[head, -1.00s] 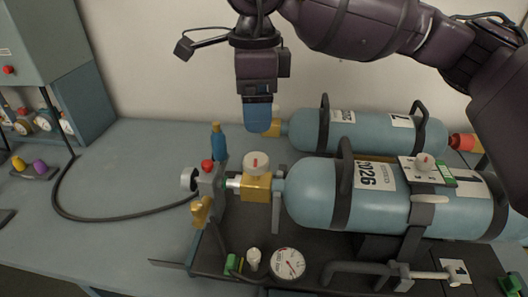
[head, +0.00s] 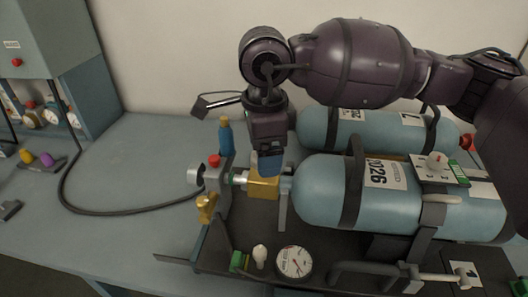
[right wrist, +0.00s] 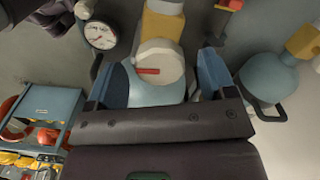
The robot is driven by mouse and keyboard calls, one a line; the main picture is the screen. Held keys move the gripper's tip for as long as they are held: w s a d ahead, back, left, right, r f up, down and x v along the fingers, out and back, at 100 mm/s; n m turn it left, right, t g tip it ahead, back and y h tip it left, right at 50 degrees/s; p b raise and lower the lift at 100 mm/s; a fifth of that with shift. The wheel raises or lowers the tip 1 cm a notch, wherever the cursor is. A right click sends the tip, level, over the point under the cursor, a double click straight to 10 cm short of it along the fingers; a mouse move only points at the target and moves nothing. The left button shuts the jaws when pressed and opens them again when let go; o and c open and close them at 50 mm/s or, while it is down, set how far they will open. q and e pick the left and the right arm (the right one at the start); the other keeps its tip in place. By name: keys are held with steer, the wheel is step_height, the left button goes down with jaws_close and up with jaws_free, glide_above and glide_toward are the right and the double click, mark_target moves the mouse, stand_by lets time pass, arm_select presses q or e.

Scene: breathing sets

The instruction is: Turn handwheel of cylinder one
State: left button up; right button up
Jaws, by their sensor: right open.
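The front light-blue cylinder (head: 330,195) lies strapped on a dark rack, with a "2026" label. Its brass valve block (head: 262,190) is at its left end. The handwheel (right wrist: 158,68), white with a red mark, shows in the right wrist view between the two blue fingers. In the head view the gripper hides the handwheel. My right gripper (head: 270,164) points down over the valve block, open, with its fingers on either side of the handwheel. I cannot tell whether they touch it. The left gripper is not in view.
A second cylinder (head: 318,126) lies behind the front one. A block with a red knob (head: 214,160) and upright blue part (head: 226,136) stands just left of the valve. A pressure gauge (head: 295,262) sits in front.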

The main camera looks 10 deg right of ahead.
steer(key=shift+f, duration=0.4)
steer(key=c, duration=0.9)
